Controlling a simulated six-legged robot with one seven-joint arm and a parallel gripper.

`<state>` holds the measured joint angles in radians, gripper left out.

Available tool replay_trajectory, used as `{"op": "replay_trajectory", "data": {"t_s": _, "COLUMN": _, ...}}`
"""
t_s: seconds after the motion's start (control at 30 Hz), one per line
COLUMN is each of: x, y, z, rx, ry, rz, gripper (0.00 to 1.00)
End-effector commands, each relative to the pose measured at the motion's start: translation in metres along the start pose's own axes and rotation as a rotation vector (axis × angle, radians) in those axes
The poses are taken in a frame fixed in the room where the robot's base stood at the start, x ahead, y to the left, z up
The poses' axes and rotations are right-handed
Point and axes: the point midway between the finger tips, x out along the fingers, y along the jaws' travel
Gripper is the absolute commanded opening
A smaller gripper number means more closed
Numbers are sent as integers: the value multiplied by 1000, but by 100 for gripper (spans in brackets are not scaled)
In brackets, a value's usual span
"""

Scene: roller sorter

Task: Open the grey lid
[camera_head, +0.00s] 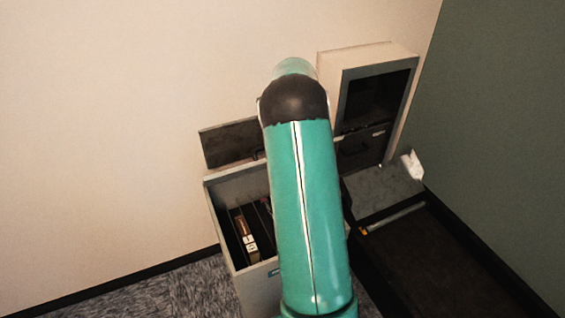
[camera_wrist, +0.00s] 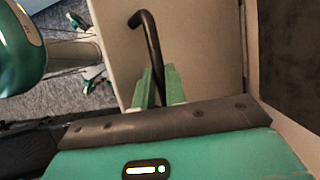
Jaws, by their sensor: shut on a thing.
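In the head view the grey lid (camera_head: 228,143) stands raised at the back of a grey box (camera_head: 230,187), its dark face towards me. The box's top is open and its inside shows. In the wrist view a bent black handle (camera_wrist: 150,42) sits on a plain beige-grey panel (camera_wrist: 205,55), seemingly the lid's outer face. My gripper (camera_wrist: 160,85) has its green fingers on either side of the handle and is shut on it. In the head view my teal arm covers the right part of the lid and box, and my gripper is hidden.
Several upright items (camera_head: 248,232) stand inside the box. A pale cabinet (camera_head: 370,58) with a dark opening stands to the right, with a grey ledge (camera_head: 385,188) and dark conveyor-like surface (camera_head: 440,260) before it. A wall is close behind. Carpet (camera_head: 180,297) is clear at lower left.

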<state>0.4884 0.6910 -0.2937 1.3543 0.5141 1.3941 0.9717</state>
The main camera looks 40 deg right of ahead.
Motion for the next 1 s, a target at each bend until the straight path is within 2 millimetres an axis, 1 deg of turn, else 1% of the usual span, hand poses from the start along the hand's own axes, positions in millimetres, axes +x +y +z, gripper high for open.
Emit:
{"op": "replay_trajectory", "data": {"t_s": 0.03, "x": 3, "y": -8, "z": 2, "rx": -3, "ry": 0, "rz": -1, "gripper": 0}}
{"op": "replay_trajectory", "data": {"t_s": 0.23, "x": -7, "y": -19, "z": 6, "rx": -3, "ry": -2, "rz": 2, "gripper": 0}}
{"op": "replay_trajectory", "data": {"t_s": 0.37, "x": -9, "y": -22, "z": 8, "rx": -2, "ry": -4, "rz": 5, "gripper": 0}}
{"op": "replay_trajectory", "data": {"t_s": 0.73, "x": -8, "y": -22, "z": 9, "rx": -3, "ry": -6, "rz": 7, "gripper": 0}}
{"op": "replay_trajectory", "data": {"t_s": 0.77, "x": -8, "y": -22, "z": 9, "rx": -3, "ry": -6, "rz": 7, "gripper": 14}}
{"op": "replay_trajectory", "data": {"t_s": 0.8, "x": -8, "y": -22, "z": 9, "rx": -3, "ry": -6, "rz": 7, "gripper": 22}}
{"op": "replay_trajectory", "data": {"t_s": 0.87, "x": -10, "y": -21, "z": 9, "rx": -3, "ry": -5, "rz": 6, "gripper": 34}}
{"op": "replay_trajectory", "data": {"t_s": 1.0, "x": -12, "y": -20, "z": 8, "rx": -2, "ry": -4, "rz": 4, "gripper": 34}}
